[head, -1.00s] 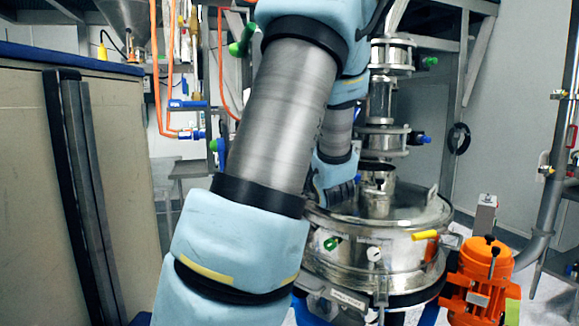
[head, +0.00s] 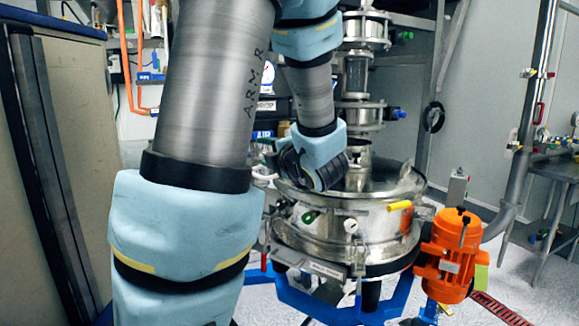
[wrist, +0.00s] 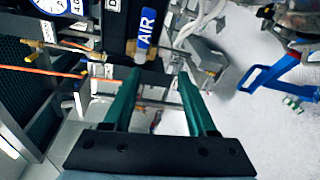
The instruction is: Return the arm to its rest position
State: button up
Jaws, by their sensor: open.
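My gripper (wrist: 160,85) shows in the wrist view as two green fingers on a black bar, spread apart with nothing between them. My gripper's fingers are hidden there.
The round steel sifter (head: 345,238) stands on a blue frame (head: 385,305), with an orange motor (head: 448,258) at its right. A tan cabinet (head: 75,160) is at the left. A metal table (head: 555,170) is at the far right.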

jog(key=s+a+f+n+g, duration=0.8)
jog(key=f+n, duration=0.1)
jog(key=n, duration=0.4)
jog(key=s+d+f+n+g+h, duration=0.2)
jog(key=s+f+n+g+h, duration=0.15)
jog(key=s+f+n, duration=0.7)
jog(key=w+d+r+n+g+h, duration=0.1)
jog(key=d+n+h, duration=0.4)
jog(key=n, duration=1.6)
jog(key=d, duration=0.2)
jog(key=shift+d+r+h, duration=0.15)
jog(key=shift+d+h, duration=0.15)
jog(key=shift+h, duration=0.05)
